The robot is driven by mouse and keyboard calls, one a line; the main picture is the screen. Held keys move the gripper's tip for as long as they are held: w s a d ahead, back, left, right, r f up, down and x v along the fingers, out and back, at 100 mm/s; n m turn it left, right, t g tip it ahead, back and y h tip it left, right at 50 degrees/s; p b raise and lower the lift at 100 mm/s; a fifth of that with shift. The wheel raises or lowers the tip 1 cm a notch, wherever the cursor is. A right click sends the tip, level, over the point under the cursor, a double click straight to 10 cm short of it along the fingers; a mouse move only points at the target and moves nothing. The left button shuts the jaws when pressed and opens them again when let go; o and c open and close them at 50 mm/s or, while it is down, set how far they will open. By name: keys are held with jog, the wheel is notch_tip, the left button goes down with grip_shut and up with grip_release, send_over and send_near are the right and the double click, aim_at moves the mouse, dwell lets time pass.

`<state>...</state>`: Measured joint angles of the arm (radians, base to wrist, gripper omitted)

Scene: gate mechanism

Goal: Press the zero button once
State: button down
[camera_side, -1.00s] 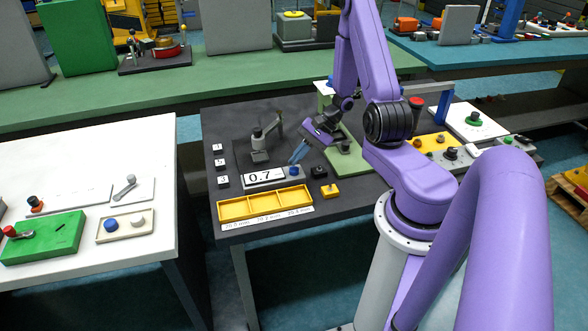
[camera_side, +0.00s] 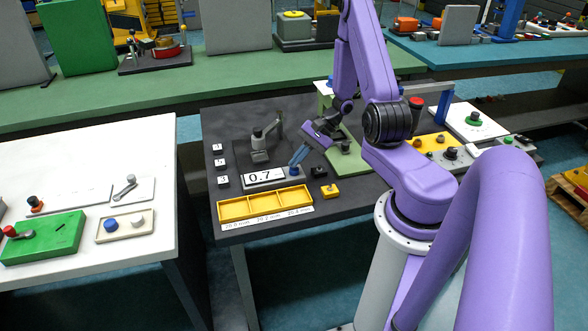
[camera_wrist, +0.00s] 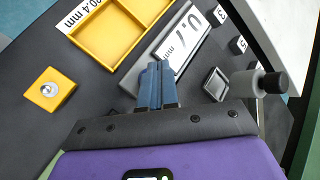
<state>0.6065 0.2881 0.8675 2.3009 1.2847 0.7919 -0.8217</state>
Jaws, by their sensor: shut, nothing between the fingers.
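The readout panel (camera_side: 262,178) shows 0.7 on the dark table, and it also shows in the wrist view (camera_wrist: 187,38). A small blue spot (camera_side: 294,171) at the panel's right end looks like the zero button; no label on it is legible. My gripper (camera_side: 293,164) is shut and empty, its blue fingers pointing down just above that end.
A yellow tray (camera_side: 223,211) with compartments lies in front of the panel. A yellow box with a knob (camera_side: 330,191) and a small black block (camera_side: 319,172) stand to the right. A grey gauge stand (camera_side: 260,153) is behind. Several numbered blocks (camera_side: 221,163) are at left.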

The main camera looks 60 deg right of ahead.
aim_at(297, 168)
jog(key=shift+f, duration=0.5)
dwell(0.6)
jog(key=shift+r, duration=0.95)
jog(key=shift+r, duration=0.1)
jog(key=shift+r, duration=2.4)
